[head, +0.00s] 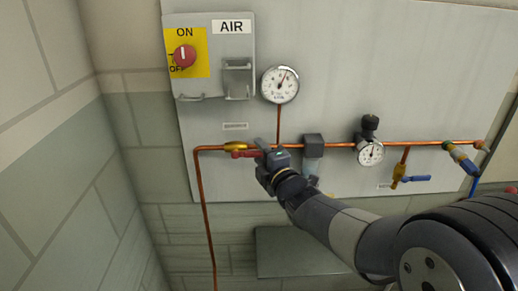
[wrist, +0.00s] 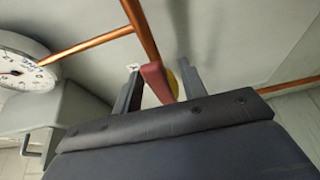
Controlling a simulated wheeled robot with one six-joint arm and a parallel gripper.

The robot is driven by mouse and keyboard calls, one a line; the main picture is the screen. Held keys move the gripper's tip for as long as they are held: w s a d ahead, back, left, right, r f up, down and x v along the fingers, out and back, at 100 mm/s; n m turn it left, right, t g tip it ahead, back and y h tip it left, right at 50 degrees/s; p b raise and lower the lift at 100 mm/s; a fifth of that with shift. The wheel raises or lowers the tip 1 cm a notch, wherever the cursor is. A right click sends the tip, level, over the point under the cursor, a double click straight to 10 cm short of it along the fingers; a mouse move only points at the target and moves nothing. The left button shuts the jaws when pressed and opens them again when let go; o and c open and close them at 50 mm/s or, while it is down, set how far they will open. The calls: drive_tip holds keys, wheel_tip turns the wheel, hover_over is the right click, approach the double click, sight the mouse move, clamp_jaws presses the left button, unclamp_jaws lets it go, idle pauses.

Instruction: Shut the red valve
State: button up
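The red valve handle (head: 243,154) lies along the copper pipe, roughly in line with it, just below a brass valve body (head: 235,146) at the pipe's left end. My gripper (head: 264,150) is at the handle's right end in the head view. In the wrist view the red handle (wrist: 157,84) stands between the two fingers of my gripper (wrist: 160,82), with a bit of the yellow brass behind it. The fingers are apart, and a narrow gap shows beside the handle. Part of the handle is hidden by the gripper in the head view.
A round gauge (head: 280,84) hangs above the pipe, close to my gripper. The AIR switch box (head: 211,55) is at upper left. A grey filter block (head: 313,146), a regulator with gauge (head: 370,151) and a blue-handled valve (head: 415,179) are to the right.

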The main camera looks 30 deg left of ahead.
drive_tip(key=shift+x, duration=0.95)
drive_tip(key=shift+w+d, duration=0.1)
drive_tip(key=shift+w, duration=0.05)
clamp_jaws()
